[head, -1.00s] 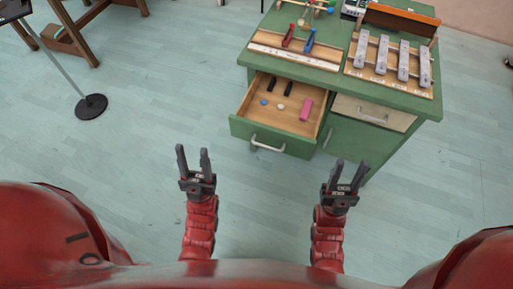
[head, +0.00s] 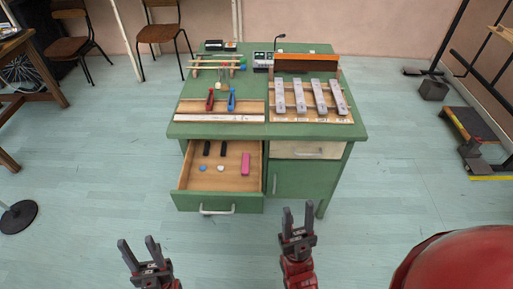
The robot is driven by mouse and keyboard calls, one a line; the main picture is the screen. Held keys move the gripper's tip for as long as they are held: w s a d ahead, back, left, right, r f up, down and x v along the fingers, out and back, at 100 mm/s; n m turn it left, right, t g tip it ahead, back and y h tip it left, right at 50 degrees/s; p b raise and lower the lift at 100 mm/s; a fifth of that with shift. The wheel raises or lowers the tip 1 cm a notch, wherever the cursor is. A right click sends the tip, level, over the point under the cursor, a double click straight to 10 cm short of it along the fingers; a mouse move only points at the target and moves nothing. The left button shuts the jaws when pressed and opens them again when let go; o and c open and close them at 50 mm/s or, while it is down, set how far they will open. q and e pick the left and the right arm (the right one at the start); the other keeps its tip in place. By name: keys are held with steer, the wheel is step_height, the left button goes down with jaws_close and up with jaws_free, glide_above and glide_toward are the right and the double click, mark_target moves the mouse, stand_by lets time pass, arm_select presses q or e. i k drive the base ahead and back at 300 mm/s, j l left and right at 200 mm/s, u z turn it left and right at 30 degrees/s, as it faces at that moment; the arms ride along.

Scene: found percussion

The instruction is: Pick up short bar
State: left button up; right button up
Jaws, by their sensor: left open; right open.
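Several grey metal bars (head: 319,97) lie side by side on a wooden rack (head: 283,116) on the right half of the green desk (head: 343,130). They look close in length, and I cannot tell which is the short bar. My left gripper (head: 138,243) is open and empty, low in the picture, in front of the desk and left of its drawer. My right gripper (head: 298,208) is open and empty in front of the desk's right side. Both are well apart from the bars.
Red (head: 210,101) and blue (head: 231,101) clamp-like items stand on the desk's left.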

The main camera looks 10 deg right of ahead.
mark_target(320, 101)
steer(key=i+l+z, duration=0.25)
steer(key=i+l, duration=0.35)
steer(key=i+l+z, duration=0.25)
steer(key=i+l, duration=0.45)
